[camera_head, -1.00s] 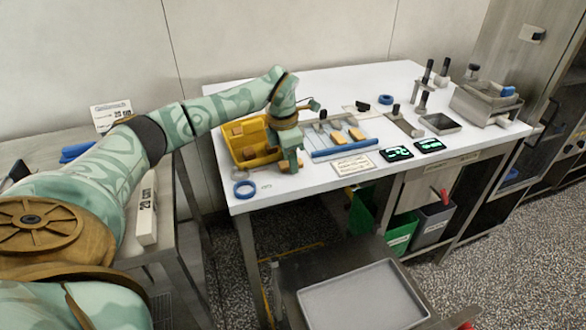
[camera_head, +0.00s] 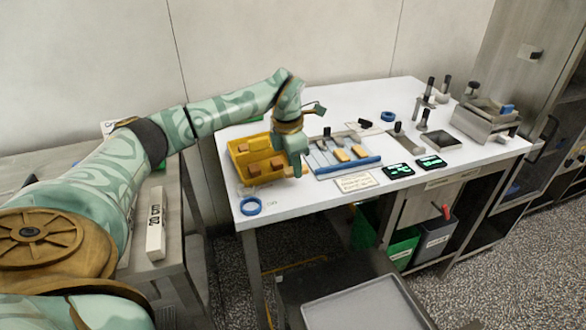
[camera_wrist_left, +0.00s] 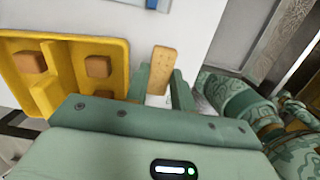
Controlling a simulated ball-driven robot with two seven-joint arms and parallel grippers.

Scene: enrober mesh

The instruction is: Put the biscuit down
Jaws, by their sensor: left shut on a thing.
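My left gripper (camera_head: 296,165) is shut on a biscuit, a flat tan bar. In the left wrist view the biscuit (camera_wrist_left: 161,68) stands out lengthwise from between the two fingers (camera_wrist_left: 159,88), over white table surface. In the head view the gripper is at the right side of the yellow tray and hides most of the held biscuit. Two other pale biscuits (camera_head: 341,155) lie on the mesh rack (camera_head: 322,160) just to the right, which has a blue front bar (camera_head: 347,168). I cannot tell whether the held biscuit touches anything. My right gripper is not in view.
The yellow tray (camera_wrist_left: 122,52) holds several brown blocks (camera_wrist_left: 98,66). A blue tape ring (camera_head: 250,206) lies at the table's front left corner. A label card (camera_head: 356,182) and two dark displays (camera_head: 398,171) lie along the front edge. The white table (camera_head: 283,198) has bare room near the ring.

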